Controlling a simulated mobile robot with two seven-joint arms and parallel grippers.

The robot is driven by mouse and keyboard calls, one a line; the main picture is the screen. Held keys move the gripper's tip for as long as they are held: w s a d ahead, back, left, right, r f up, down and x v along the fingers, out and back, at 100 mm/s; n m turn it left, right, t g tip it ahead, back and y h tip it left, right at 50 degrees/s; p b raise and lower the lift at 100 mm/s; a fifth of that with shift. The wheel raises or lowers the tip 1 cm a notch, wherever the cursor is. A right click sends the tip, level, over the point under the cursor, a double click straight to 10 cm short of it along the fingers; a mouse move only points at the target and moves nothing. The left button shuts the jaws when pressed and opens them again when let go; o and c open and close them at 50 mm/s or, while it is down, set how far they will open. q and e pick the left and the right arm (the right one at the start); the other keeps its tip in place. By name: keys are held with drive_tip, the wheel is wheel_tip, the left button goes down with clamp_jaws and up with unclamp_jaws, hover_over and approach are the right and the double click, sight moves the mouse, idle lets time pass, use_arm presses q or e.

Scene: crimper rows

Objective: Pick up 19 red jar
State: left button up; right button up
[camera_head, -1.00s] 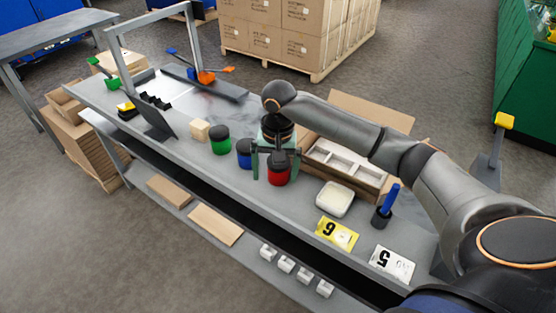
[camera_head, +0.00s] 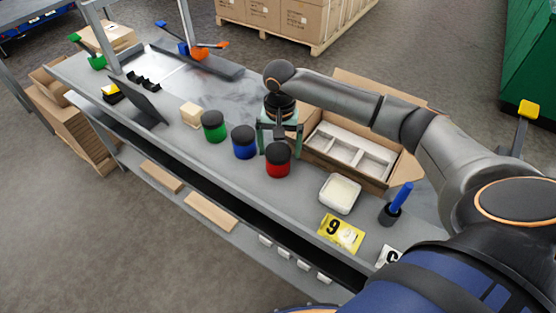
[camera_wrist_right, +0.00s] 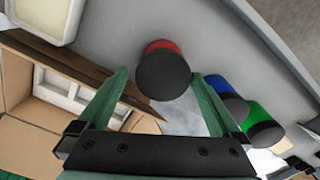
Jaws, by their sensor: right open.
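The red jar (camera_head: 278,167) with a black lid stands upright on the grey bench, at the right end of a row of jars. My right gripper (camera_head: 280,148) is open and empty, just behind the jar in the head view. In the right wrist view, the red jar (camera_wrist_right: 160,45) lies ahead of the open gripper (camera_wrist_right: 160,75), its dark lid between the green fingertips. I cannot tell whether a finger touches it. No number is readable on the jar. My left gripper is out of view.
A blue jar (camera_head: 244,149) stands close left of the red one, then a green jar (camera_head: 214,132). An open carton (camera_head: 392,178) with a white divided insert is behind right.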

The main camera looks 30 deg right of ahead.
drive_tip(key=shift+a+f+b, duration=0.15)
drive_tip(key=shift+f+b, duration=0.15)
drive_tip(key=shift+f, duration=2.5)
drive_tip(key=shift+c, duration=0.2)
clamp_jaws()
drive_tip(key=shift+w+r, duration=0.1)
